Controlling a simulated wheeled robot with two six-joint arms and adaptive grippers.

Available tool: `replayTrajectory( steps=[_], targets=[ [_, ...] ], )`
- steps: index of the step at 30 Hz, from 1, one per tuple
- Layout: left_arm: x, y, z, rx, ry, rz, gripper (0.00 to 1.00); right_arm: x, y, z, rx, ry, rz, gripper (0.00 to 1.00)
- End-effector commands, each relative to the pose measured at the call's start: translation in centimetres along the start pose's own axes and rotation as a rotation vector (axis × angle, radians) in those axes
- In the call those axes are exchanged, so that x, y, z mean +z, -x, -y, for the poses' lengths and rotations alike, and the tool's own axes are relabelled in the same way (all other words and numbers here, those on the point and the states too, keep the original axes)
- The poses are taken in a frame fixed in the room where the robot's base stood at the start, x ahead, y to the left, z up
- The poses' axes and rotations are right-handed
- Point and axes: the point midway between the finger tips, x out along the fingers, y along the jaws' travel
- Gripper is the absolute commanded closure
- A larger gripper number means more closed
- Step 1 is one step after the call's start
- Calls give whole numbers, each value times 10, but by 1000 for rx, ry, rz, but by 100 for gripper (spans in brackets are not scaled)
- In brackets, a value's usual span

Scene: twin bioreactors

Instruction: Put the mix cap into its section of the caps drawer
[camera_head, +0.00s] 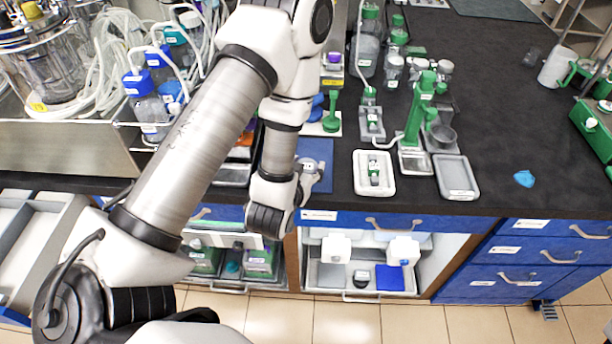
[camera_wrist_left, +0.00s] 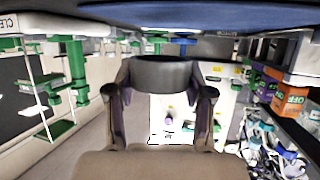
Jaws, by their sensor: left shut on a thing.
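In the left wrist view my left gripper (camera_wrist_left: 162,76) is shut on a dark grey, round, cap-like thing (camera_wrist_left: 163,68), which I take for the mix cap. A finger stands on each side of it, and no label on it is readable. In the head view the end of my left arm hangs by the counter's front edge near a blue mat (camera_head: 322,154). An open drawer (camera_head: 18,232) with grey dividers shows at the left edge, partly cut off. I cannot tell whether it is the caps drawer. My right gripper is not in view.
A lower tray (camera_head: 326,276) under the counter holds a black round thing and a blue block (camera_head: 390,278). White trays (camera_head: 387,190) and a green stand (camera_head: 414,120) stand on the counter. Bottles and tubing crowd the left.

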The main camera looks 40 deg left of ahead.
Motion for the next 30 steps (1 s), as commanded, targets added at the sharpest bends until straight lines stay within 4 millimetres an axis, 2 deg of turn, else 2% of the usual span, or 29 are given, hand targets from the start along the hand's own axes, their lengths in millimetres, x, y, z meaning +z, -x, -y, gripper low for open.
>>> replayTrajectory(
  steps=[2,3,7,13,24,25,26,27,30],
  targets=[
    [-8,-16,6,-3,6,-5,66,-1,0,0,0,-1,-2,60],
    [-13,-20,7,-2,4,-2,66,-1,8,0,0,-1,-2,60],
    [-17,-34,12,-3,2,0,66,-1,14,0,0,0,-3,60],
    [15,-48,11,0,-3,3,66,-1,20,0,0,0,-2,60],
    [22,-51,11,-1,-1,1,66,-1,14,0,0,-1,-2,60],
    [21,-51,11,-1,-1,1,37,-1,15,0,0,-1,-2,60],
    [21,-51,11,-1,-1,1,26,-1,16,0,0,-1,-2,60],
    [21,-50,11,-1,-1,1,23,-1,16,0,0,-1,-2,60],
    [21,-50,11,-1,-1,1,23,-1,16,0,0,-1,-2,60]
  ],
)
